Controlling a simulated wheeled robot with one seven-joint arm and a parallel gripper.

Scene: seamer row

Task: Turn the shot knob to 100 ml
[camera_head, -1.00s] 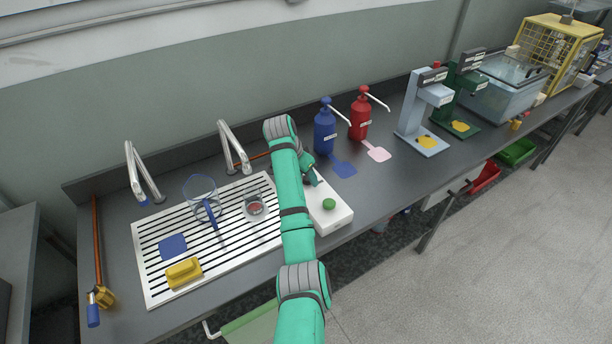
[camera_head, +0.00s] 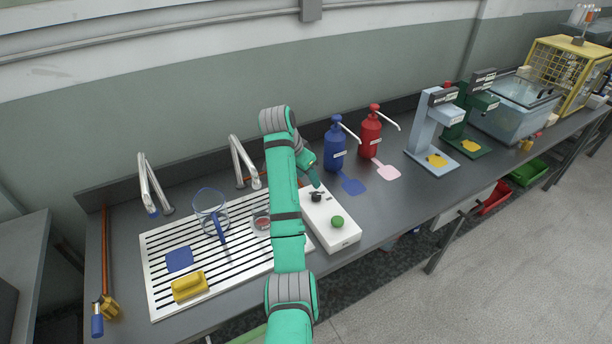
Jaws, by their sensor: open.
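A white box (camera_head: 345,239) stands on the dark counter, right of the slotted drain tray. A black knob (camera_head: 317,197) sits on its top toward the back, and a green button (camera_head: 337,222) sits nearer its front edge. The box's markings are too small to read, so the knob's setting cannot be told. My gripper (camera_head: 316,187) is open just above and behind the black knob, pointing down at it. Whether the fingertips touch the knob cannot be told. My green arm hides part of the tray and the box's left side.
The slotted tray (camera_head: 163,303) holds a jug (camera_head: 211,208), a yellow sponge-like block (camera_head: 189,287) and a small dish (camera_head: 262,222). Two taps stand behind it. A blue pump bottle (camera_head: 336,150) and a red one (camera_head: 371,135) stand close right of my gripper.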

